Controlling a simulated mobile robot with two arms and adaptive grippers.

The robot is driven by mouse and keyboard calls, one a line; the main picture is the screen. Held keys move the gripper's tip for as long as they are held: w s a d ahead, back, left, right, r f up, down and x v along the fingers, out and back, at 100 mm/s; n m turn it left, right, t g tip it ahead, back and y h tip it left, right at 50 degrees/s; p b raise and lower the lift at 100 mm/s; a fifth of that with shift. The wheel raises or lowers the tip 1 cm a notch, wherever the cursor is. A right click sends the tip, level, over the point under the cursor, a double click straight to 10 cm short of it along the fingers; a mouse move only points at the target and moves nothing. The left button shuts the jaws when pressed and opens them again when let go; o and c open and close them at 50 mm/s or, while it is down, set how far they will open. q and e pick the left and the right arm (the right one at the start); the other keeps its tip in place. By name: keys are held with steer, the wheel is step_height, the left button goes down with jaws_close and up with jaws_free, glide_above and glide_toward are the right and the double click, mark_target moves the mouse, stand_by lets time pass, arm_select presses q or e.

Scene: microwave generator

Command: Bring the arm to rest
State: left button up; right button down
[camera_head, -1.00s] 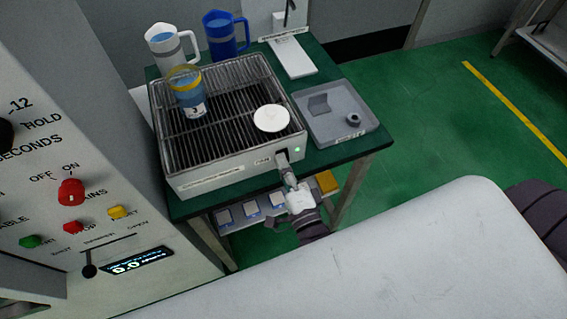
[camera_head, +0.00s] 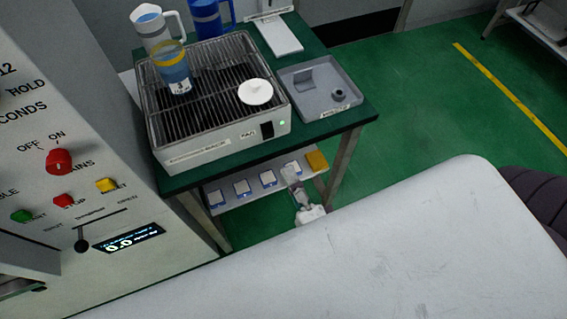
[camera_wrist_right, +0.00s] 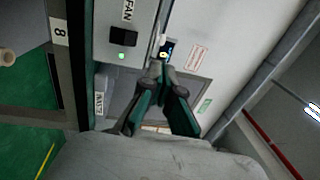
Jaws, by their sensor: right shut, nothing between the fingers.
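My right gripper (camera_head: 293,178) is shut and empty. In the head view it is below the front edge of the green table (camera_head: 318,128), in front of the lower shelf and apart from the fan box (camera_head: 215,147). The fan box has a grille top, a black switch (camera_head: 267,130) and a lit green light (camera_head: 282,123) on its front. In the right wrist view the fingers (camera_wrist_right: 158,72) meet at their tips, and the black switch (camera_wrist_right: 123,36) and green light (camera_wrist_right: 121,56) show beyond them to the left. My left gripper is not in view.
A grey tray (camera_head: 318,105) stands right of the fan box. The control cabinet (camera_head: 150,200) stands at left. Green floor (camera_head: 430,120) is clear at right.

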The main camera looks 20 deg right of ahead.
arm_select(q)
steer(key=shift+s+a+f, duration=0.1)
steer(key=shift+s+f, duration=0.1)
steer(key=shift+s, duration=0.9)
